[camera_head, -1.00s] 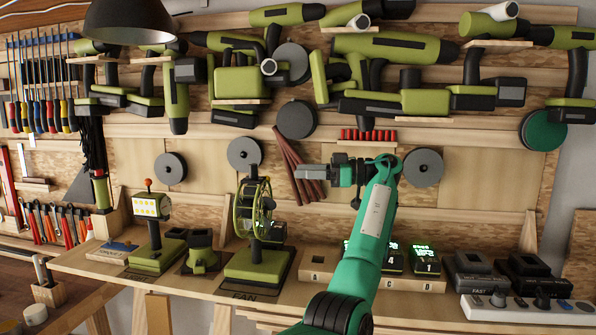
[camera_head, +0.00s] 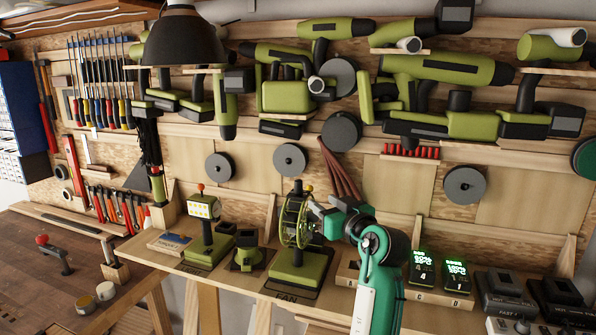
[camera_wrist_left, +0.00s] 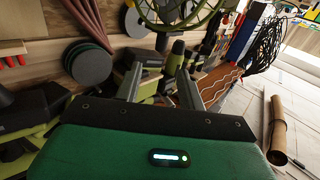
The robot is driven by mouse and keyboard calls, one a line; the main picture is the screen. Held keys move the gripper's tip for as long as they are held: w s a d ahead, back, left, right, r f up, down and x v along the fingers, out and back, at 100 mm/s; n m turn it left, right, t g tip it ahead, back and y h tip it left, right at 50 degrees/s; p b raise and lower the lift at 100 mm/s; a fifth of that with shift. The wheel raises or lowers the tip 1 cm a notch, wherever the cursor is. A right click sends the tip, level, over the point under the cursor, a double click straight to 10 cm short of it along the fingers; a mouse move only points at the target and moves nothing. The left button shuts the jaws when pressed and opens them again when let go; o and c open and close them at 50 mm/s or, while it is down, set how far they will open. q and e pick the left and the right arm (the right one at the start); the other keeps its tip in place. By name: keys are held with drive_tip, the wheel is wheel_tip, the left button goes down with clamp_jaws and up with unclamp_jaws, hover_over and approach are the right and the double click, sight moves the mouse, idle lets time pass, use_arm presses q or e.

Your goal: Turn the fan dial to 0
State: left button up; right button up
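The green fan (camera_head: 290,228) stands on its green base (camera_head: 296,270) on the shelf, above a board marked FAN. In the left wrist view, part of the fan's round cage (camera_wrist_left: 180,18) shows at the top. I cannot make out the fan dial or its setting. My left gripper (camera_head: 318,215) is just right of the fan cage in the head view; contact cannot be judged. In the wrist view its two fingers (camera_wrist_left: 160,82) are spread apart with nothing clearly held between them. My right gripper is not in view.
Battery packs with lit displays (camera_head: 422,268) and black chargers (camera_head: 505,292) are on the right. Tools hang above. A dark lamp shade (camera_head: 183,40) hangs at upper left.

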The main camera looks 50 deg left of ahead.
sight(300, 184)
use_arm(q)
drive_tip(key=p+x, duration=0.2)
drive_tip(key=x, duration=0.2)
drive_tip(key=p+x, duration=0.2)
drive_tip(key=x, duration=0.2)
drive_tip(key=r+p+x, duration=0.1)
drive_tip(key=p+x, duration=0.1)
drive_tip(key=x, duration=0.2)
drive_tip(key=shift+s+p, duration=0.2)
drive_tip(key=shift+p, duration=0.15)
drive_tip(key=shift+p+x, duration=0.3)
drive_tip(key=shift+x, duration=0.5)
drive_tip(key=shift+f, duration=0.25)
